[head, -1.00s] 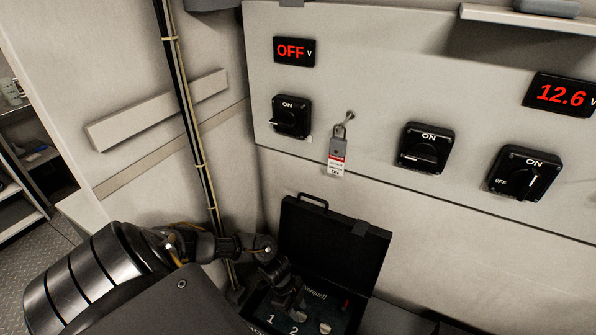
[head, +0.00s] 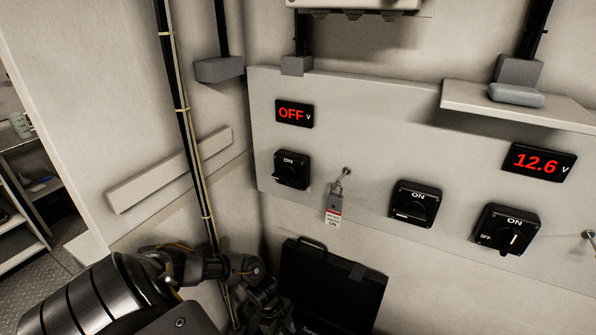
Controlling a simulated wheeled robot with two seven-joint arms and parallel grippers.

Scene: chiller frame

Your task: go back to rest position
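My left arm comes in at the lower left, and its gripper (head: 268,310) is beside the left edge of an open black case (head: 335,288). The gripper is dark and partly cut off by the frame bottom, so its fingers cannot be made out. The case lid stands up against the wall, and the inside of the case is mostly below the frame. My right gripper is not in view.
A panel (head: 420,165) carries an OFF display (head: 294,113), a 12.6 display (head: 538,161) and three rotary switches. A tagged padlock (head: 334,206) hangs from a hook. A shelf (head: 515,107) juts out at right. A cabled pole (head: 185,130) stands at left.

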